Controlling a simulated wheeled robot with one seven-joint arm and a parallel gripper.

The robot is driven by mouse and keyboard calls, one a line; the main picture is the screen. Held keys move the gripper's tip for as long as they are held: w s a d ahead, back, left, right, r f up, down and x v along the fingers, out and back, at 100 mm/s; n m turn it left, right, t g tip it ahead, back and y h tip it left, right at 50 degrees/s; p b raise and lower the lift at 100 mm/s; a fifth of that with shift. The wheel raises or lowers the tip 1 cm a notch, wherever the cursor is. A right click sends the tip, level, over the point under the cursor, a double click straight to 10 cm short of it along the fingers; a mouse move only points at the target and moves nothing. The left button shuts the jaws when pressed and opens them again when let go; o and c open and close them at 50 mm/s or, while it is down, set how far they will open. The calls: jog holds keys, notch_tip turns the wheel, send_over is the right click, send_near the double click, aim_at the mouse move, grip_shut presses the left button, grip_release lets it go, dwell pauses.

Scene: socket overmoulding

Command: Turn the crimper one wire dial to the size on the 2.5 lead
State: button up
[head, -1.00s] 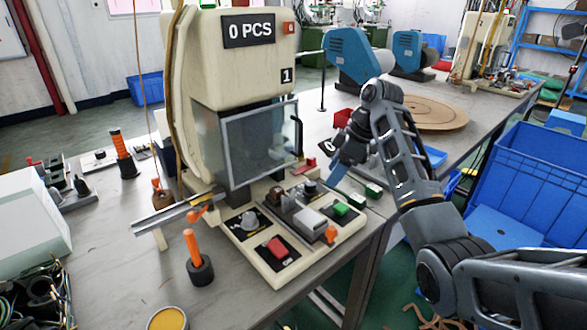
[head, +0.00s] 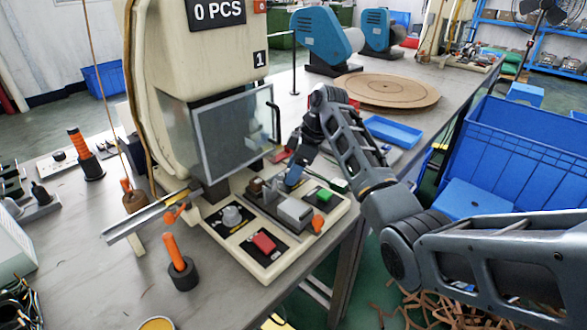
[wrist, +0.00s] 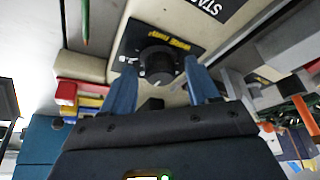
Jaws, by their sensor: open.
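Crimper one (head: 150,60), a cream machine marked 1, stands on the grey table. In the wrist view, a round black dial (wrist: 158,66) sits on a black plate (wrist: 136,42) with yellow markings that are too small to read. My gripper (wrist: 160,76) is open, with its blue fingers on either side of this dial; I cannot tell whether they touch it. A lighter grey knob (head: 231,215) is at the panel's left. I cannot identify the 2.5 lead.
A green button (head: 323,196), a red switch (head: 264,242) and a silver block (head: 295,211) are close by on the panel. A blue tray (head: 393,132) and blue crate (head: 515,150) are to the right.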

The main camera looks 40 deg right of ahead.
jog(key=c, duration=1)
jog(key=shift+c, duration=0.2)
jog(key=shift+r+m+p, duration=0.1)
jog(key=shift+m+p, duration=0.2)
jog(key=shift+p, duration=0.2)
jog(key=shift+a+r+m+h+p, duration=0.1)
jog(key=shift+m+h+p, duration=0.2)
jog(key=shift+m+p, duration=0.4)
jog(key=m+p, duration=0.2)
jog(key=m+t+h+p, duration=0.1)
jog(key=m+p, duration=0.1)
jog(key=shift+a+h+p, duration=0.15)
jog(key=shift+h+p, duration=0.15)
jog(key=m+h+p, duration=0.2)
jog(key=m+p, duration=0.1)
jog(key=m, duration=0.2)
jog(key=shift+a+m+p, duration=0.1)
jog(key=shift+m+p, duration=0.3)
jog(key=shift+f, duration=0.2)
